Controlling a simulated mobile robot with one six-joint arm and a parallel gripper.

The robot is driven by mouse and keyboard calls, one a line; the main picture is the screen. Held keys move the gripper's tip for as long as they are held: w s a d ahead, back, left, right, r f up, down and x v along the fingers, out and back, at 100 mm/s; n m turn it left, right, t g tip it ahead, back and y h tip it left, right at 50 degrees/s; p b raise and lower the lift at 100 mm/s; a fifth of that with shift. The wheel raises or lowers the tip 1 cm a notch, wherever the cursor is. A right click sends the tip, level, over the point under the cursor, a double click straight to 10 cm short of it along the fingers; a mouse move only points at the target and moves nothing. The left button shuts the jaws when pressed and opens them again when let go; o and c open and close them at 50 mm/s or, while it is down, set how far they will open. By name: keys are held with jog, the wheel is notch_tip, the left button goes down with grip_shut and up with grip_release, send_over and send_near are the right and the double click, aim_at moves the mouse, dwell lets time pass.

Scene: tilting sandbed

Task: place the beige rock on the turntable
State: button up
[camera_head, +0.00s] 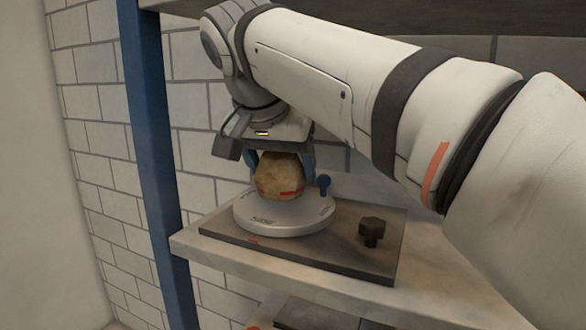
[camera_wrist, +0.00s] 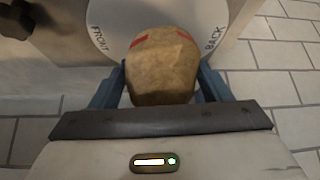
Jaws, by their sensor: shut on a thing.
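The beige rock (camera_head: 280,176) has red marks on its lower side and is between the two blue fingers of my gripper (camera_head: 281,165). My gripper is shut on it from above. The rock is over the white round turntable (camera_head: 285,215); I cannot tell whether its underside touches the surface. In the wrist view the rock (camera_wrist: 162,68) sits between the fingers (camera_wrist: 160,85), and the turntable (camera_wrist: 108,38) shows behind it with the words FRONT and BACK. The rock hides part of the turntable.
The turntable stands on a dark plate (camera_head: 345,258) on a pale shelf (camera_head: 420,262). A black knob (camera_head: 372,231) is on the plate at right. A blue post (camera_head: 150,150) rises at left before a tiled wall.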

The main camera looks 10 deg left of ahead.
jog(key=shift+w+d, duration=0.2)
jog(key=shift+w, duration=0.8)
jog(key=shift+f, duration=0.65)
jog(key=shift+s, duration=0.2)
jog(key=shift+w+f, duration=0.1)
jog(key=shift+f, duration=0.1)
jog(key=o, duration=1.3)
